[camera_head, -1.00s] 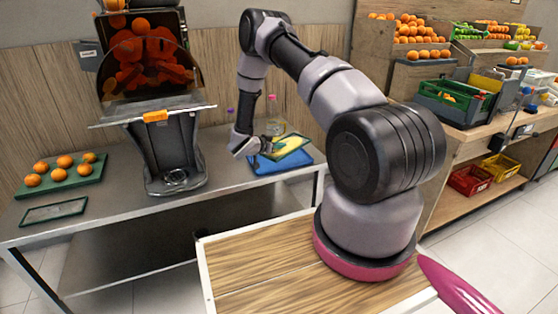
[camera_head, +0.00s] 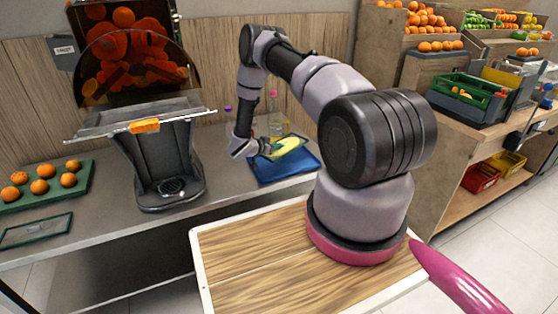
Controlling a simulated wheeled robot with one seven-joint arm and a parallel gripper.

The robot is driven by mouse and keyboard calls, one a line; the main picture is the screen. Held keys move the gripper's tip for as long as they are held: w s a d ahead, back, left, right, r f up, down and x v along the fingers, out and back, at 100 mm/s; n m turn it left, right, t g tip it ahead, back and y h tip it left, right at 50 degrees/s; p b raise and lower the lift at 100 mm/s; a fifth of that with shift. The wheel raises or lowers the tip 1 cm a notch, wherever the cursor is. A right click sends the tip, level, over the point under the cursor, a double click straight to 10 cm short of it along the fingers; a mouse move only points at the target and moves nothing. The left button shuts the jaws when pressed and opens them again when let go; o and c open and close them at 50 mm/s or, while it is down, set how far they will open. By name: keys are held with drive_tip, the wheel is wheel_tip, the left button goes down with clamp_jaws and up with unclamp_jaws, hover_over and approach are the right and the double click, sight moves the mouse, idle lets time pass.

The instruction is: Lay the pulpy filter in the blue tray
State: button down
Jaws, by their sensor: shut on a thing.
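The pulpy filter (camera_head: 287,147) is a flat, dark-rimmed piece with yellow pulp on it. My gripper (camera_head: 266,147) is shut on its left end and holds it tilted over the blue tray (camera_head: 277,173). The blue tray lies on the grey metal counter, to the right of the juicer. The filter covers part of the tray's back. I cannot tell whether the filter's lower edge touches the tray. The fingertips are small and partly hidden at the filter's edge.
The juicer (camera_head: 160,150) with its orange-filled hopper stands left of my arm. A clear bottle with a pink cap (camera_head: 274,119) stands behind the tray. A green tray of oranges (camera_head: 84,180) and a green-framed flat filter (camera_head: 36,231) lie at the counter's left.

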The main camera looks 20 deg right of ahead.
sight(279, 167)
wheel_tip(279, 167, down, 7)
drive_tip(key=shift+w+f, duration=0.1)
idle(0.3)
drive_tip(key=shift+f, duration=0.35)
drive_tip(key=shift+f, duration=0.1)
drive_tip(key=c, duration=1)
unclamp_jaws()
drive_tip(key=shift+s+f, duration=0.1)
drive_tip(key=shift+s, duration=0.15)
